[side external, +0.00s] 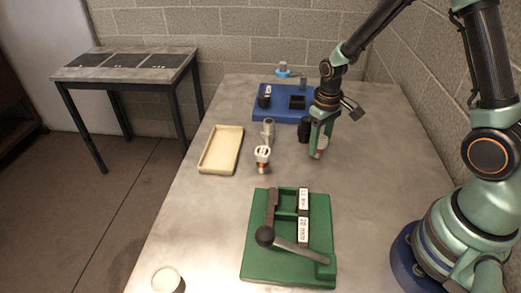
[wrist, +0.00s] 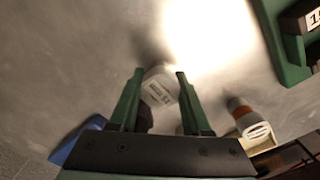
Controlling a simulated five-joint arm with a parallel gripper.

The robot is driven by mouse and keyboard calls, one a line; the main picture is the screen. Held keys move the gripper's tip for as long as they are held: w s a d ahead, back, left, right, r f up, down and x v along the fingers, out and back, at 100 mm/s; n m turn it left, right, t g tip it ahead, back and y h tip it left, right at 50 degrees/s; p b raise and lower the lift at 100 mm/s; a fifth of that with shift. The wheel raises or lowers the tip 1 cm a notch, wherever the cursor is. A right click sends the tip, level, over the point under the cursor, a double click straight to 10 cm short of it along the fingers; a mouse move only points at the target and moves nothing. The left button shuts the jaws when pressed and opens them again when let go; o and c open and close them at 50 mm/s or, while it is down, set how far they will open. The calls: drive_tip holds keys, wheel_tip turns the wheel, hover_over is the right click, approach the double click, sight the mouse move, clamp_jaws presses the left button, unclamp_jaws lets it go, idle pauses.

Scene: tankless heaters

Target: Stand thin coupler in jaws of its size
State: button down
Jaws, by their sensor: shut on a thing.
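My gripper (side external: 317,153) is shut on a white-labelled coupler (side external: 322,146), held low over the metal table. In the wrist view the coupler (wrist: 159,88) sits tilted between the green fingers (wrist: 160,73); its label is too small to read surely, and its lower part is hidden. A second coupler (side external: 262,156), white on top with an orange band, stands left of my gripper; it also shows in the wrist view (wrist: 249,119). The green fixture (side external: 259,259) stands nearer the camera, with grey and dark jaws and white labels (side external: 303,202) seeming to read 11 mm and 20 mm.
A beige tray (side external: 206,168) lies at the left. A grey fitting (side external: 268,128) and a black cylinder (side external: 305,127) stand near a blue fixture (side external: 279,114) at the back. A white cup-like thing (side external: 166,280) is in front.

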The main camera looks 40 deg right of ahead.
drive_tip(key=shift+f, duration=0.25)
drive_tip(key=shift+f, duration=0.1)
drive_tip(key=shift+c, duration=1.8)
unclamp_jaws()
wheel_tip(320, 180, up, 12)
drive_tip(key=shift+r, duration=0.15)
wheel_tip(320, 180, up, 6)
drive_tip(key=t, duration=0.2)
hover_over(321, 138)
drive_tip(key=s+a, duration=0.2)
drive_tip(key=s, duration=0.1)
drive_tip(key=s+a+r+t, duration=0.2)
drive_tip(key=s+r+t, duration=0.1)
drive_tip(key=s+r, duration=0.1)
drive_tip(key=shift+s+a+r, duration=0.2)
drive_tip(key=shift+s+a, duration=0.15)
drive_tip(key=shift+s, duration=0.1)
drive_tip(key=shift+o, duration=0.4)
drive_tip(key=shift+s+a+r+t, duration=0.2)
drive_tip(key=shift+s+t, duration=0.1)
drive_tip(key=shift+s, duration=0.15)
